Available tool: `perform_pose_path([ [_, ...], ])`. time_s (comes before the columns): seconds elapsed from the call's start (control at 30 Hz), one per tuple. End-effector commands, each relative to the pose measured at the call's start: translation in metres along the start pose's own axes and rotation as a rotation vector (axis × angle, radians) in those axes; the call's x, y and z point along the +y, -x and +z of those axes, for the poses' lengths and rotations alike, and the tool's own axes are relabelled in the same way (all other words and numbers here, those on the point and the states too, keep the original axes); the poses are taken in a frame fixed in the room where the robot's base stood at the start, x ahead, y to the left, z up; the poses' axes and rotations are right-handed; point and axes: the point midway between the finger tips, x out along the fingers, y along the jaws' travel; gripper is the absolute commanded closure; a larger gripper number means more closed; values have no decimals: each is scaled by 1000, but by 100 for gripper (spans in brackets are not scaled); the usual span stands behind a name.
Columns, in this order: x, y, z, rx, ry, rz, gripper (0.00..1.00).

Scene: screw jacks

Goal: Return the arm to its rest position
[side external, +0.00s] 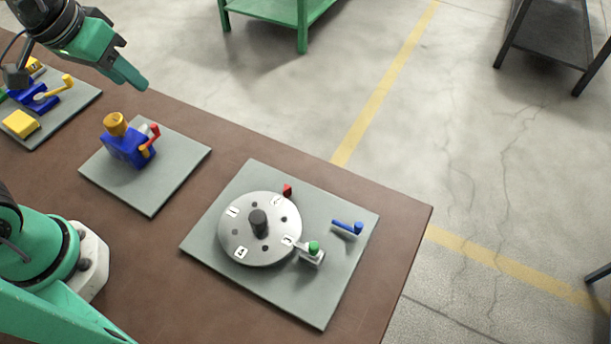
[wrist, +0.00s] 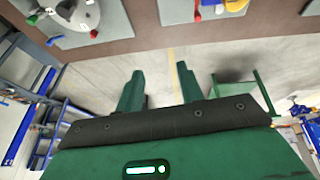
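My gripper (side external: 131,66) is at the upper left of the side external view, raised above the table's far edge and apart from the objects. In the wrist view my gripper (wrist: 160,72) has its two green fingers spread, with nothing between them. A blue screw jack (side external: 128,148) with a yellow top and a red and yellow crank stands on the middle grey plate (side external: 166,190). A second blue jack-like piece (side external: 40,98) with a yellow crank is on the left plate, partly cut off by the picture edge.
A numbered grey disc (side external: 265,204) sits on the right grey plate (side external: 308,300), with red, green and blue handles beside it. A yellow block (side external: 20,124) lies on the left plate. The brown table (side external: 190,270) ends at the right. A green stand (side external: 275,8) and dark stand (side external: 553,35) stand beyond.

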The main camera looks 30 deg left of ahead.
Motion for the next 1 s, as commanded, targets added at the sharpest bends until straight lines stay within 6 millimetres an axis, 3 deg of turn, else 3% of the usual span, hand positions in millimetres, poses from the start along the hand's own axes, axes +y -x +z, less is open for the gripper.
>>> perform_pose_path([
  [0.1, -24, 8, 12, 48, -19, -23, 62],
  [0.33, -49, 13, 31, 99, -60, -62, 62],
  [1.0, -54, 14, 35, 109, -73, -71, 62],
])
